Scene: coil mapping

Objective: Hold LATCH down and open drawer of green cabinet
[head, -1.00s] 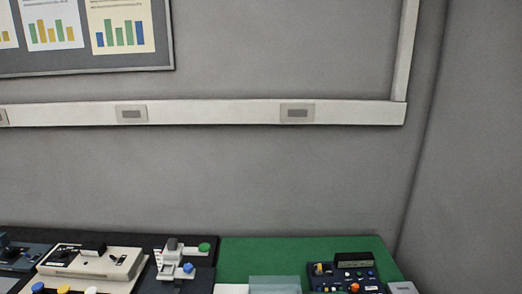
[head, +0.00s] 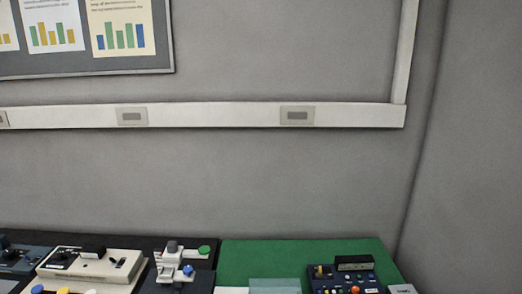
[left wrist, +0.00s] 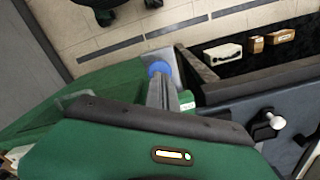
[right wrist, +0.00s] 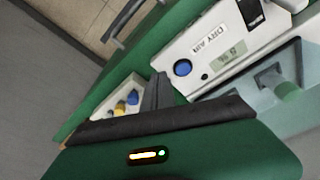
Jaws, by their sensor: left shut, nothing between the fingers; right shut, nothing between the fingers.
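My left gripper (left wrist: 162,95) is shut and empty in the left wrist view. Its tips are close to a blue round button or knob (left wrist: 158,68) on a grey block; I cannot tell whether they touch. To the right is a dark open-topped compartment (left wrist: 270,76), its grey-blue front carrying a pale round knob (left wrist: 276,121). I cannot tell whether this is the cabinet's drawer. My right gripper (right wrist: 157,92) is shut and empty, beside a white DRY AIR device (right wrist: 225,50). The head view shows neither gripper.
A cream box (left wrist: 222,54) and two brown blocks lie in the dark compartment. A pale tray (right wrist: 115,96) with blue and yellow parts is left of my right gripper. In the head view, a cream device (head: 90,266) and a dark control box (head: 343,276) stand on the bench.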

